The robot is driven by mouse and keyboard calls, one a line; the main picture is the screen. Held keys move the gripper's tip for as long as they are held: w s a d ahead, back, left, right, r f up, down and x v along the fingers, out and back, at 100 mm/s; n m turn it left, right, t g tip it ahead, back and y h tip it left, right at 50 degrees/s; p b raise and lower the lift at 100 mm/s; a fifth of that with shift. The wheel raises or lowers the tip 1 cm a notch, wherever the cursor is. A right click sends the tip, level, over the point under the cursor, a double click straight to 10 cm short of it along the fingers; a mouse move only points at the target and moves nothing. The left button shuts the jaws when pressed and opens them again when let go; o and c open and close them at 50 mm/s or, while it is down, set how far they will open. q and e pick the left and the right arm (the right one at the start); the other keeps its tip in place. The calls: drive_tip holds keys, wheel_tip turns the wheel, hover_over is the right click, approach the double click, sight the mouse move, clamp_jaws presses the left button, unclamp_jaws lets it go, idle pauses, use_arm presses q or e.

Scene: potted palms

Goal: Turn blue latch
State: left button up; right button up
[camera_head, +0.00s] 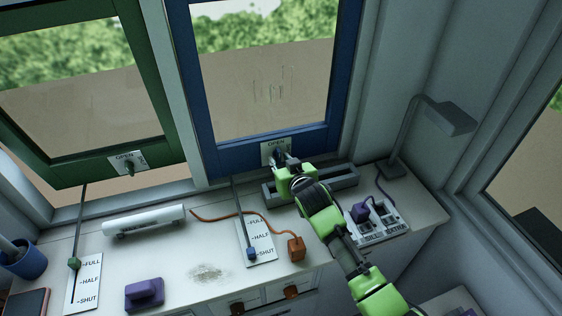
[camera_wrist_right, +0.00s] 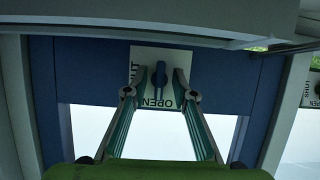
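The blue latch is a dark blue handle on a white plate marked OPEN and SHUT, on the lower rail of the blue-framed window (camera_head: 230,155). The handle (camera_wrist_right: 158,75) shows clearly in the right wrist view, upright in that picture. My right gripper (camera_head: 284,166) is at the plate (camera_head: 268,149) and hides part of the latch in the head view. In the wrist view, its fingers (camera_wrist_right: 160,84) stand apart, one on each side of the handle, with gaps visible. My left gripper is not in view.
A grey rail (camera_head: 340,178) lies under my right gripper on the counter. A lamp (camera_head: 440,118) and a marked switch box (camera_head: 375,224) stand to the right. An orange cord runs to an orange block (camera_head: 296,248). A green window (camera_head: 100,158) has its own latch (camera_head: 128,163).

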drive_tip(key=v, duration=1.2)
drive_tip(key=shift+a, duration=0.1)
idle(0.4)
